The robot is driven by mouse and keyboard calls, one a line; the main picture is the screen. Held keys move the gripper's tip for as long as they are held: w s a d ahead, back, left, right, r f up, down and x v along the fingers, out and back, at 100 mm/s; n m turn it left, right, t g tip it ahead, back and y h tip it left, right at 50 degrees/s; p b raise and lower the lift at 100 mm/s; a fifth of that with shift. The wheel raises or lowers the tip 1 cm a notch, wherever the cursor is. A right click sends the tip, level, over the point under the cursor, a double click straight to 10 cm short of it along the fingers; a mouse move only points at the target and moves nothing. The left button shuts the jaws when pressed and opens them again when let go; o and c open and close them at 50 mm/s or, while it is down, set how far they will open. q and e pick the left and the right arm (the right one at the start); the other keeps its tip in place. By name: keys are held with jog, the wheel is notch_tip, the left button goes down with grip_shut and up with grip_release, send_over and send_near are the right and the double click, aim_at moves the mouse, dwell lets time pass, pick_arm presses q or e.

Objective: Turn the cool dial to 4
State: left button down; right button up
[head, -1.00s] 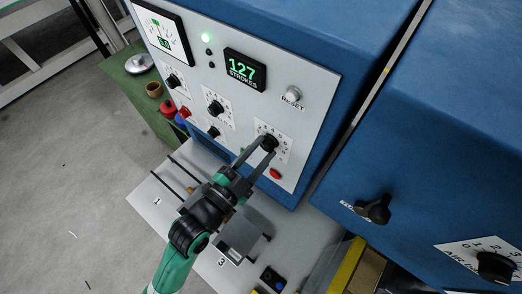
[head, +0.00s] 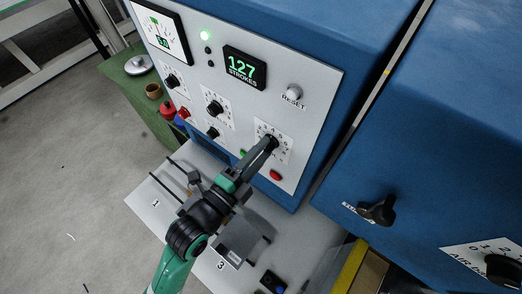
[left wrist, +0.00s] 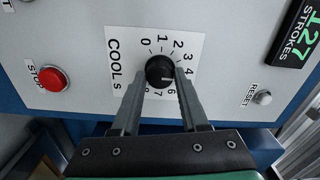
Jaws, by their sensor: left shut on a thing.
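The cool dial is a round black knob (left wrist: 160,71) on a white label marked "COOL s", with numbers from 0 around it. A pale line on the knob points right in the left wrist view, toward the numbers around 4 and 5; a finger partly covers that side. In the head view the dial label (head: 285,147) is at the lower right of the grey panel. My left gripper (head: 268,144) is shut on the knob; in the left wrist view its two fingers (left wrist: 160,77) hold it from either side. My right gripper is not in view.
A red stop button (left wrist: 53,78) sits beside the dial, also below it in the head view (head: 275,175). A reset button (head: 294,93) and stroke display (head: 245,67) are above. Other black knobs (head: 214,108) are to the left. A grey table (head: 150,203) lies below.

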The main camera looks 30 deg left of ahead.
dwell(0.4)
pick_arm(q)
jog(key=shift+c, duration=2.1)
grip_release()
jog(key=s+a, duration=0.2)
jog(key=s, duration=0.9)
jog(key=shift+s+p, duration=0.25)
jog(key=shift+p, duration=0.05)
